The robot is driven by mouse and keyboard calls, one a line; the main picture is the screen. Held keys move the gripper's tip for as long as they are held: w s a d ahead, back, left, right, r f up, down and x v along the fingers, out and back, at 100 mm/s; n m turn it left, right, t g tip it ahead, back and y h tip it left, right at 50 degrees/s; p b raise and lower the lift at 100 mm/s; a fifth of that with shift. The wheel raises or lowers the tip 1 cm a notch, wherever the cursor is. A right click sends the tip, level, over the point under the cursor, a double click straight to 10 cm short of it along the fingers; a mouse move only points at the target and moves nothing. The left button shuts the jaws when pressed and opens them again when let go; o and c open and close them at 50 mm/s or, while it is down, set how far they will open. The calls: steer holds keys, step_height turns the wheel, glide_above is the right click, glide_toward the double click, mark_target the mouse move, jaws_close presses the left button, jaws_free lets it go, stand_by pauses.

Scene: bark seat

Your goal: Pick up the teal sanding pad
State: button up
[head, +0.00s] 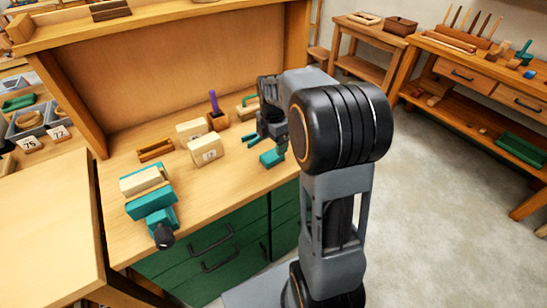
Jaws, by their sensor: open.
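The teal sanding pad (270,159) appears to be the small teal block lying on the wooden bench top (225,180), near its front right edge. My gripper (267,143) is open and points down just above and behind the pad. One finger shows at the left and the other at the right, close to the pad. I cannot tell whether either finger touches it. My arm hides part of the bench to the right of the pad.
A pale block marked with a number (206,150) stands left of the pad, with another pale block (190,131) behind. A wooden holder with a purple handle (214,106) is farther back. A teal vise (153,203) sits at the front left. A raised back panel closes the bench's rear.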

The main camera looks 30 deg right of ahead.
mark_target(272, 154)
steer(key=shift+s+a+f, duration=0.1)
steer(key=shift+f, duration=1.45)
steer(key=shift+s+a+f, duration=0.1)
steer(key=shift+f, duration=1.4)
steer(key=shift+w, duration=0.1)
steer(key=c, duration=1)
